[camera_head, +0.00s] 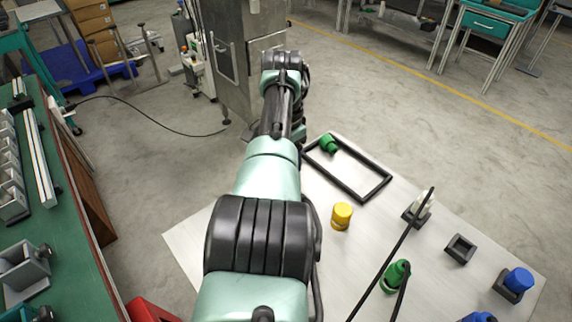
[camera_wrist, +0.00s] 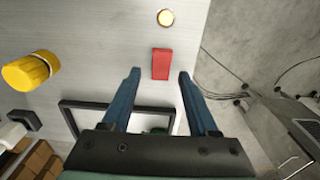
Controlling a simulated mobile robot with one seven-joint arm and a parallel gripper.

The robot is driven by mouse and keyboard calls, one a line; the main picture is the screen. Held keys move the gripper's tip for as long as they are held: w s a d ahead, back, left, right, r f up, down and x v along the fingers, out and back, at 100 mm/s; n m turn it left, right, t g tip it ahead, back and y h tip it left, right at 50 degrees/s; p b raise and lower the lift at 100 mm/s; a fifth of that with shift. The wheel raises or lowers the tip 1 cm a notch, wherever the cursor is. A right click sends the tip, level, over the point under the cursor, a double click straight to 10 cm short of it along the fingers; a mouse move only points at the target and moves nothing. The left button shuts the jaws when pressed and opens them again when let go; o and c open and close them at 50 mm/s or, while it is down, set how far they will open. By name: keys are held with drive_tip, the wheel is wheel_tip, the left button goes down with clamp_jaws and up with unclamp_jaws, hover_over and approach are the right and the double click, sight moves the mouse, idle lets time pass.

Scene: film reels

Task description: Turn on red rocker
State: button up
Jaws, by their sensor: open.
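The red rocker (camera_wrist: 161,64) is a small red rectangular block on the pale metal panel (camera_wrist: 100,35) in the wrist view. My gripper (camera_wrist: 159,73) is open, its two blue fingers apart with the rocker between their tips in the picture. The gap in depth between the tips and the rocker is hard to judge. No object is held. A round lamp (camera_wrist: 166,17) with a pale, bright centre sits beyond the rocker; I cannot tell whether it is lit. In the head view my arm hides the rocker and the gripper.
A yellow knob (camera_head: 342,215), a green knob (camera_head: 397,275), a blue knob (camera_head: 518,280) and a black square holder (camera_head: 460,248) stand on the panel. A black rectangular frame (camera_head: 368,195) surrounds another green piece (camera_head: 329,143). A green workbench (camera_head: 75,260) is at left.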

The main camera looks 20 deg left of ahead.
wheel_tip(320, 180, up, 12)
drive_tip(key=shift+s+r, duration=0.15)
drive_tip(key=shift+r, duration=0.1)
drive_tip(key=shift+a, duration=0.1)
drive_tip(key=w+d+r+n+t+y+p, duration=0.1)
drive_tip(key=w+d+r+t, duration=0.2)
drive_tip(key=w+r+t, duration=0.3)
drive_tip(key=w+d+r+n+t+p, duration=0.1)
drive_tip(key=w+d+r+t+p, duration=0.2)
drive_tip(key=r, duration=0.4)
drive_tip(key=s+d+r+n+t, duration=0.1)
drive_tip(key=s+d+r+t, duration=0.1)
drive_tip(key=r+t, duration=0.35)
drive_tip(key=s+d+r+n+t, duration=0.1)
drive_tip(key=s+d+r+t, duration=0.15)
drive_tip(key=r, duration=0.65)
drive_tip(key=s+d+r+n+t+p, duration=0.1)
drive_tip(key=s+r+t, duration=0.4)
drive_tip(key=s+r, duration=0.3)
drive_tip(key=s+d+r+n+t+p, duration=0.1)
drive_tip(key=s+r+t, duration=0.3)
drive_tip(key=s+r, duration=0.5)
drive_tip(key=s+d, duration=0.1)
drive_tip(key=s, duration=0.6)
drive_tip(key=shift+s+n+t+h, duration=0.3)
drive_tip(key=shift+n+t+h, duration=0.1)
